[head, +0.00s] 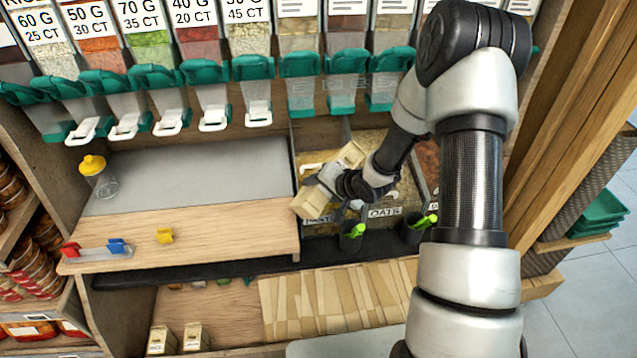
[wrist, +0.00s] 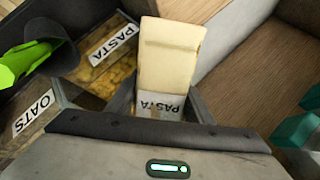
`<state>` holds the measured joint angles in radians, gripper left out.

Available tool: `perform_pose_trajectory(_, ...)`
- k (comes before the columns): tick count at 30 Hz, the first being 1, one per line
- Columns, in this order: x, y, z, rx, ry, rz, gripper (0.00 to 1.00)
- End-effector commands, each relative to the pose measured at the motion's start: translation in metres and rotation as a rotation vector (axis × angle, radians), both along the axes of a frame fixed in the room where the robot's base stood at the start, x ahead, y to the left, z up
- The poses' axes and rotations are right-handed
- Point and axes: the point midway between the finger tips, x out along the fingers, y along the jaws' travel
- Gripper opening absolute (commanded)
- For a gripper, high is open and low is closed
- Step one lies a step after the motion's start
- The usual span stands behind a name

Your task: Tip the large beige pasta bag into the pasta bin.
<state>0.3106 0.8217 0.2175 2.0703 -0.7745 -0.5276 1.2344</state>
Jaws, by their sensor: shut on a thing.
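The large beige pasta bag (wrist: 168,58) is held in my gripper (wrist: 160,112), with its PASTA label showing between the fingers in the wrist view. In the head view the bag (head: 308,201) is tilted, and my gripper (head: 338,178) is shut on it. The pasta bin (wrist: 108,62), with a PASTA label and yellow pasta inside, lies just left of the bag in the wrist view. In the head view, the bag and gripper hide much of this bin. I cannot tell whether anything is coming out of the bag.
The oats bin (wrist: 35,113) adjoins the pasta bin. Scoops with green handles (head: 353,232) hang at the bins' front. A wooden counter (head: 220,225) with a yellow-lidded jar (head: 98,175) is at left. Dispensers with teal parts (head: 252,68) hang above. Two small bags (head: 163,340) stand below.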

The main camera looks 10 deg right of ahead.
Motion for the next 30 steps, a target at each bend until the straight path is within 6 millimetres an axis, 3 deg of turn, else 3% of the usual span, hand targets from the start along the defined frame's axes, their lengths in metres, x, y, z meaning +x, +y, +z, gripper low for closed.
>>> perform_pose_trajectory(30, 0.003, -0.003, -0.012, 0.129, 0.133, 0.0, 0.18)
